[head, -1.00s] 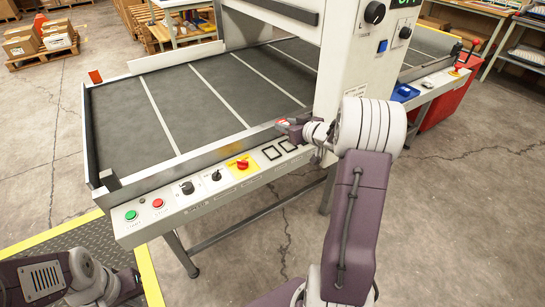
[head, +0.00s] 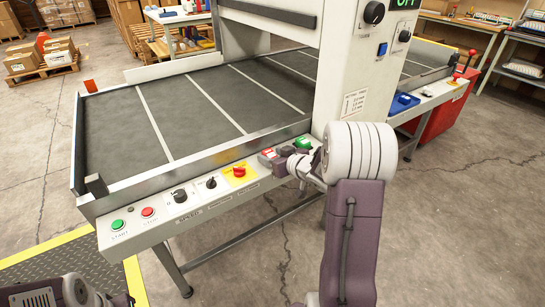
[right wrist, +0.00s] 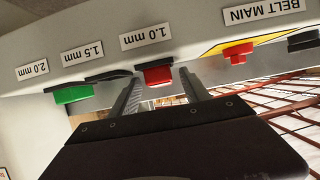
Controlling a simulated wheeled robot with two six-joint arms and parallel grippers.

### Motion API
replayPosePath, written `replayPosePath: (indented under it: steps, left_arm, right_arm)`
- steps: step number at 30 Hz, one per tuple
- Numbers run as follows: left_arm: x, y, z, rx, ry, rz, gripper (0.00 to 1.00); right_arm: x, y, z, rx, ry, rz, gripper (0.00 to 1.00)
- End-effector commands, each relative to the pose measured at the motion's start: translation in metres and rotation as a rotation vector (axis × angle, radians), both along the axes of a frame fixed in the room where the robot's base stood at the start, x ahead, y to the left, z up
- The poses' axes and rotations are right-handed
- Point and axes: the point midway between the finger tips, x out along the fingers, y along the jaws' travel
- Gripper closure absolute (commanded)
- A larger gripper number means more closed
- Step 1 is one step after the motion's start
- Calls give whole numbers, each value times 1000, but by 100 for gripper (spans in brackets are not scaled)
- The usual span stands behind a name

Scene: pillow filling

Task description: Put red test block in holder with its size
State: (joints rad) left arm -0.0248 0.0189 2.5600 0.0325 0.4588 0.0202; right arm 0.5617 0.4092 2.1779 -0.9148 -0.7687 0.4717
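The red test block (right wrist: 157,75) sits at the holder labelled 1.0 mm (right wrist: 145,38) in the right wrist view, which shows the panel upside down. In the head view the red block (head: 267,153) is on the front panel, at the tip of my right gripper (head: 276,156). In the wrist view the fingers of my right gripper (right wrist: 160,88) stand on both sides of the block, with gaps beside it. A green block (right wrist: 73,94) is at the 2.0 mm holder. The dark 1.5 mm holder (right wrist: 108,76) between them looks empty.
A red mushroom button (head: 239,170) on a yellow plate is left of the holders, near black knobs (head: 180,196). The grey belt (head: 190,110) behind the panel is clear. A blue tray (head: 403,103) lies at the right.

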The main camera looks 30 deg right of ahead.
Motion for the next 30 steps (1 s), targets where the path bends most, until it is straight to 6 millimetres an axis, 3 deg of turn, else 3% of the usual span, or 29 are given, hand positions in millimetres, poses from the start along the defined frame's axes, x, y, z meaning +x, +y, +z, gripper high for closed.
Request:
replayPosePath:
  steps: [11, 24, 30]
  left_arm:
    - [0, 0, 4, 0, 0, 0, 100]
    - [0, 0, 39, 0, 0, 0, 100]
    - [0, 0, 43, 0, 0, 0, 100]
  right_arm:
    - [-7, -2, 7, -1, -4, -3, 46]
    - [-94, -10, 46, -2, -5, -6, 46]
    - [-110, -9, 49, 0, -5, -2, 46]
